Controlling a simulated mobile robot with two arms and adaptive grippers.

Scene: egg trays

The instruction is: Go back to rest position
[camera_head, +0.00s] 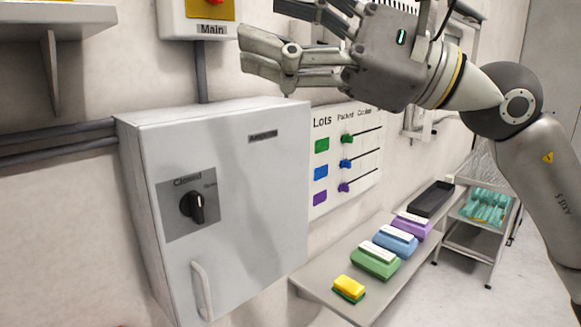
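My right arm comes in from the right, and its gripper (262,30) is raised at the top middle, in front of the wall. Its fingers point left and are spread, with a gap between the upper dark finger and the lower grey ones. Nothing shows between them. In the picture it overlaps the area just above the grey cabinet's top right corner; I cannot tell whether it is close to the cabinet. My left gripper is not in view.
A closed grey cabinet (265,200) with a black knob (193,207) and a handle (202,290) fills the left. A lots board (346,155) hangs behind. A grey shelf (325,292) holds egg cartons (375,261), a yellow-green sponge (349,286) and a black tray (432,198). Floor shows at right.

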